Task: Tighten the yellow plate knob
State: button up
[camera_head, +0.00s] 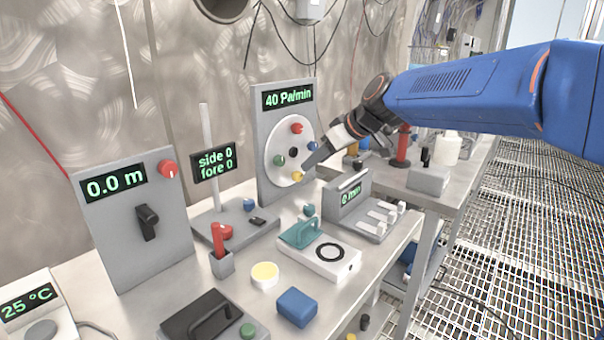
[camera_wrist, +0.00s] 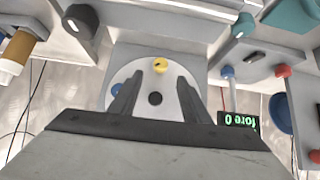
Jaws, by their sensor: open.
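The yellow plate knob (camera_head: 297,176) sits at the bottom of a round light plate (camera_head: 272,162) on an upright grey panel. I cannot tell if a finger touches the knob.
A display (camera_head: 287,95) above the plate reads "40 Pa/min". A grey timer box (camera_head: 349,195) with white switches stands just right of the plate. A post with a "side 0 fore 0" display (camera_head: 214,162) stands left.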

aim_at(301, 173)
jog(key=x, duration=0.8)
jog(key=shift+w+a, duration=0.1)
jog(key=c, duration=1)
jog(key=shift+w+d+f+m+g+y, duration=0.1)
jog(key=shift+w+d+m+g+y, duration=0.1)
jog(key=shift+m+g+y, duration=0.35)
jog(key=shift+c, duration=0.2)
jog(key=shift+m+g+y, duration=0.45)
jog(key=shift+g+y, duration=0.2)
jog(key=shift+g, duration=0.2)
jog(key=o, duration=1)
jog(key=shift+o, duration=0.2)
jog(key=shift+d, duration=0.15)
